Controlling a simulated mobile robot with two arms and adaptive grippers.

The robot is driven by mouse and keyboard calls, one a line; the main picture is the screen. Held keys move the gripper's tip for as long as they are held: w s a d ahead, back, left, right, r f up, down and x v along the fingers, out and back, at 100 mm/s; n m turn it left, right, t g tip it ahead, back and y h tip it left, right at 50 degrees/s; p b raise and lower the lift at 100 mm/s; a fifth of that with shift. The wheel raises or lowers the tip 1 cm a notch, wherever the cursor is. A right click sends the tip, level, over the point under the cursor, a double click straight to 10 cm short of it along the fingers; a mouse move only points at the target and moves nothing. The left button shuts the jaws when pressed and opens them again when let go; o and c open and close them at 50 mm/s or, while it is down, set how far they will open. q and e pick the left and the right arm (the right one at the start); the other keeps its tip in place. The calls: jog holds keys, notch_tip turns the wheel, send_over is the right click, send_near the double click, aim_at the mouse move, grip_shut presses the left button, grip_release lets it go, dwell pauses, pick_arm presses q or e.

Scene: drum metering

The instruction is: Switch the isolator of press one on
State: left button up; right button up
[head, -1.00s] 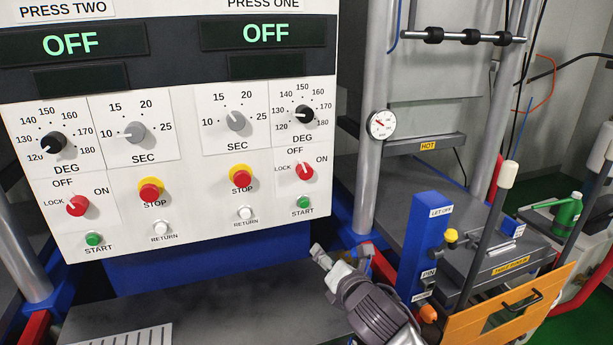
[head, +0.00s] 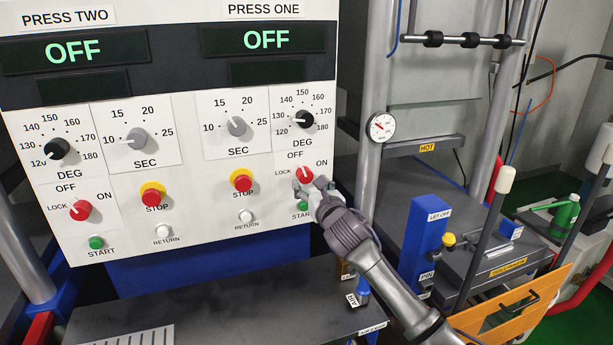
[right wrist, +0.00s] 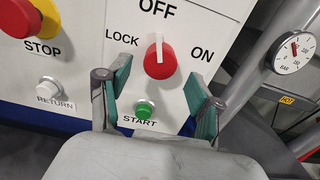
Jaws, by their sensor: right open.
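Press one's isolator is a red round knob (head: 305,174) with a white pointer on the right half of the white panel; it also shows in the right wrist view (right wrist: 160,61). Its pointer points up toward OFF, with LOCK at left and ON at right. My right gripper (head: 312,188) is open and empty, just below the knob in the head view. In the right wrist view its two fingers (right wrist: 158,92) stand apart, with the knob beyond and between them. I cannot tell any contact. Press one's display (head: 265,40) reads OFF. My left gripper is not in view.
Press one's green START button (right wrist: 145,109) lies just under the knob, between the fingers in the picture. The red STOP button (head: 242,182) and white RETURN button (head: 246,217) are to the left. A steel column with a gauge (head: 381,128) stands to the right.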

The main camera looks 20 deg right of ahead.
aim_at(306, 179)
jog(key=shift+w, duration=1.7)
jog(key=shift+c, duration=0.2)
jog(key=shift+a, duration=0.1)
jog(key=c, duration=1.1)
